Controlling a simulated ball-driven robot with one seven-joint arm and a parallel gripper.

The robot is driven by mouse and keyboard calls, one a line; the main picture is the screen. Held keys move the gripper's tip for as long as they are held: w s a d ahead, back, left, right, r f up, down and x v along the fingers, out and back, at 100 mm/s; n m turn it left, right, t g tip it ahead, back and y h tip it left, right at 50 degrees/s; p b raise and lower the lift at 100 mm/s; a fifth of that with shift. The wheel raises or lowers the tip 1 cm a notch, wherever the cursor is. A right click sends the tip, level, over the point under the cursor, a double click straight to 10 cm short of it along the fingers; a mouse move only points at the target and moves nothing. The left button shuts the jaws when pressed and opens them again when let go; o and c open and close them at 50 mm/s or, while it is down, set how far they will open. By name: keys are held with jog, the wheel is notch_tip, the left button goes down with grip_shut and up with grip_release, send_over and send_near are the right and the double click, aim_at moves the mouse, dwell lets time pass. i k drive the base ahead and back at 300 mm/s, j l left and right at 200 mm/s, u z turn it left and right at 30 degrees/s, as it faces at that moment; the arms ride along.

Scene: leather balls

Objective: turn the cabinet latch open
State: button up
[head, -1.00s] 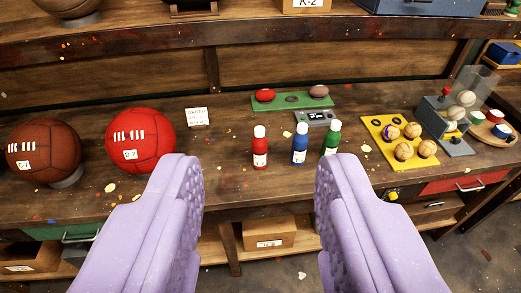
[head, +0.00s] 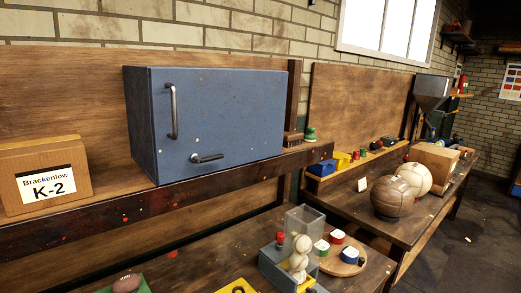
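The blue cabinet (head: 240,112) stands on the wooden shelf, left of the middle of the view, with its door shut. A dark vertical handle (head: 172,110) is on the door's left side. The cabinet latch (head: 206,158) is a dark lever near the door's lower edge. It lies roughly level, its round pivot at the left and its arm pointing right. My gripper is out of view, so its fingers and its distance from the latch cannot be seen.
A cardboard box marked K-2 (head: 45,175) stands on the shelf left of the cabinet. A small green item (head: 310,134) is right of it. On the bench below are a ball dispenser (head: 290,262) and a round wooden tray (head: 340,266). Leather balls (head: 393,197) sit on a farther bench.

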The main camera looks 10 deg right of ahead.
aim_at(211, 158)
jog(key=i+j+z, duration=0.1)
jog(key=i, duration=0.45)
jog(key=i+j+z, duration=0.1)
jog(key=i, duration=0.45)
